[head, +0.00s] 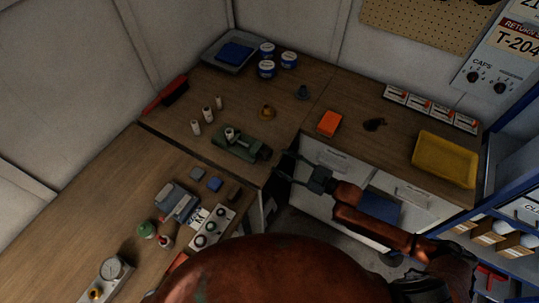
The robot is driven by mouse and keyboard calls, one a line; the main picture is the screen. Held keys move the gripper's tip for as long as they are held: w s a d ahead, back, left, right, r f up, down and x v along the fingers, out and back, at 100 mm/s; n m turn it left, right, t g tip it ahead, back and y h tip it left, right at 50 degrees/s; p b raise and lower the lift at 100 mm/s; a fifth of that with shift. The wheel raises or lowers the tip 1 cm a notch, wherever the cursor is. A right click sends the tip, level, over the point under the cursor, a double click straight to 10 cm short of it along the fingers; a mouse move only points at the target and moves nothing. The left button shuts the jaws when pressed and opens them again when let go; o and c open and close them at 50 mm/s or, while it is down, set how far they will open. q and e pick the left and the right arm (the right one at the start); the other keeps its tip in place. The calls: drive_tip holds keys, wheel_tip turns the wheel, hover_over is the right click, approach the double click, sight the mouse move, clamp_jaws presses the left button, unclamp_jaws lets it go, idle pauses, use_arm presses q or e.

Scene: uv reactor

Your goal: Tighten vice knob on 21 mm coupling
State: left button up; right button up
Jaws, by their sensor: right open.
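A green vice (236,147) sits on the wooden bench near its inner corner. A small pale cylindrical piece (229,133) stands upright at the vice's jaws; it looks like the coupling, but its size cannot be read. The dark knob end of the vice (266,153) points right, toward the bench edge. My right gripper (281,166) is open and empty, just right of the knob end, with its fingers pointing left. It looks apart from the knob, though the exact gap is hard to judge. My left gripper is not in view.
Several pale cylinders (208,114) stand left of the vice, and an orange-yellow piece (267,112) stands behind it. An orange box (329,123) and a yellow tray (444,160) lie on the right bench. A control box (212,227) stands on the front-left bench.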

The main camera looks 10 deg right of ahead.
sight(271, 155)
drive_tip(key=x, duration=0.6)
drive_tip(key=shift+d, duration=0.1)
drive_tip(key=shift+c, duration=0.2)
drive_tip(key=shift+r, duration=0.1)
drive_tip(key=c, duration=0.8)
drive_tip(key=shift+c, duration=0.2)
drive_tip(key=shift+w, duration=0.1)
drive_tip(key=m+p, duration=0.1)
drive_tip(key=m, duration=0.1)
drive_tip(key=shift+r+m, duration=0.1)
drive_tip(key=shift+m, duration=0.3)
drive_tip(key=shift+m+p, duration=0.75)
drive_tip(key=shift+m, duration=1.15)
